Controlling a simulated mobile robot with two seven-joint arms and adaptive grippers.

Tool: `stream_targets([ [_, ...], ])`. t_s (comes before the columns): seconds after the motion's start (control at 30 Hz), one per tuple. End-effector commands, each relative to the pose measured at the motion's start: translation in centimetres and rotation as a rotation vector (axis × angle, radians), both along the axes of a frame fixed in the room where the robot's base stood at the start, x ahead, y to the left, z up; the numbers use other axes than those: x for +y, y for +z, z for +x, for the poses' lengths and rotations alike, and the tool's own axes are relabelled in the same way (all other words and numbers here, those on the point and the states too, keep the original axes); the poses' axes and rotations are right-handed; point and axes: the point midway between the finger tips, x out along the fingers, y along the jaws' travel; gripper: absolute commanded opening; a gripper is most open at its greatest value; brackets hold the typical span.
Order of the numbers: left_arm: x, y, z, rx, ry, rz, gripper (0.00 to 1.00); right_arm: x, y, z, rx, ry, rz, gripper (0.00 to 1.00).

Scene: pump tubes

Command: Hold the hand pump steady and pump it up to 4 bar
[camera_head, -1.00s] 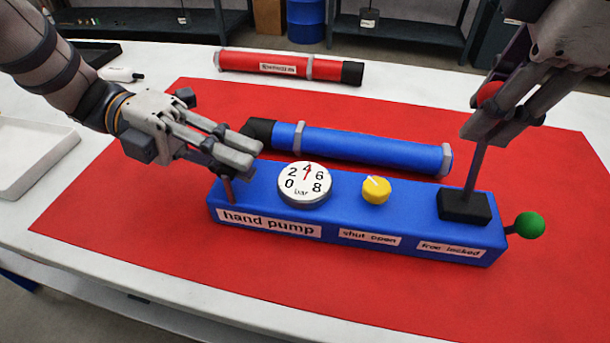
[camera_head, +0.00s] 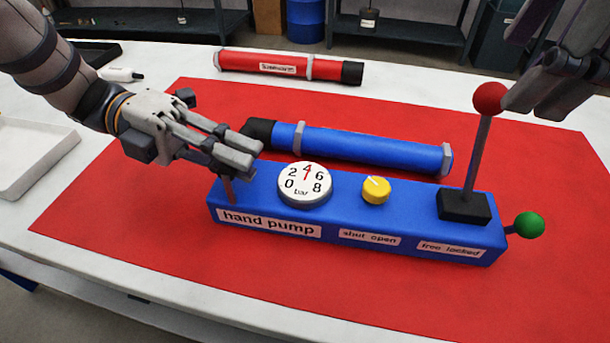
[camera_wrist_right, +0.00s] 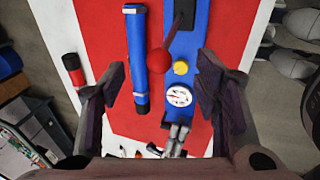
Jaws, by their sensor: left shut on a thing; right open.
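The blue hand pump (camera_head: 335,225) lies on the red mat (camera_head: 120,200). Its round white gauge (camera_head: 305,183) has a red needle pointing up at about 4. A yellow knob (camera_head: 376,190) sits right of the gauge. The pump lever stands nearly upright from a black block, with a red ball (camera_head: 489,97) on top. My left gripper (camera_head: 238,158) is shut at the pump's left end, on what looks like a short post (camera_head: 229,190) there. My right gripper (camera_head: 540,100) is open beside the red ball. In the right wrist view the ball (camera_wrist_right: 161,61) shows between the spread fingers, not gripped.
A blue tube (camera_head: 360,147) lies behind the pump and a red tube (camera_head: 290,66) lies further back on the white table. A green-ended lever (camera_head: 529,225) sticks out at the pump's right end. A white tray (camera_head: 30,155) stands at the left. The mat's front is clear.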

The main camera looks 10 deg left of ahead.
Motion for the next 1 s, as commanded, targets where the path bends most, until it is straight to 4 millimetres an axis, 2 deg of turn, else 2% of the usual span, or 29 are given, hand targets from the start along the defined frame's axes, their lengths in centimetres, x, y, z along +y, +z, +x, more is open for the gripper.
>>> stream_targets([
  [0.27, 0.0, -0.2, -0.1, 0.003, -0.002, 0.003, 0.0, 0.0, 0.5, -0.2, 0.001, 0.0, -0.001, 0.57],
  [0.3, 0.0, -0.1, -0.1, 0.003, -0.003, 0.003, 0.21, 0.0, 0.5, -0.2, 0.001, 0.0, -0.001, 0.57],
  [0.4, 0.0, -0.1, -0.1, 0.002, -0.003, 0.001, 0.4, 0.0, 0.5, -0.2, 0.001, 0.0, -0.001, 0.57],
  [0.73, 0.4, 0.0, 0.1, 0.0, -0.001, 0.0, 0.4, 0.0, 0.5, -0.2, 0.001, 0.0, -0.001, 0.57],
  [0.87, 3.0, 0.5, 0.6, -0.003, 0.004, 0.0, 0.4, 0.0, 0.5, -0.2, 0.001, 0.0, -0.001, 0.57],
  [1.0, 6.8, 1.3, 1.3, -0.003, 0.003, 0.0, 0.4, 0.0, 0.5, -0.2, 0.001, 0.0, -0.001, 0.57],
])
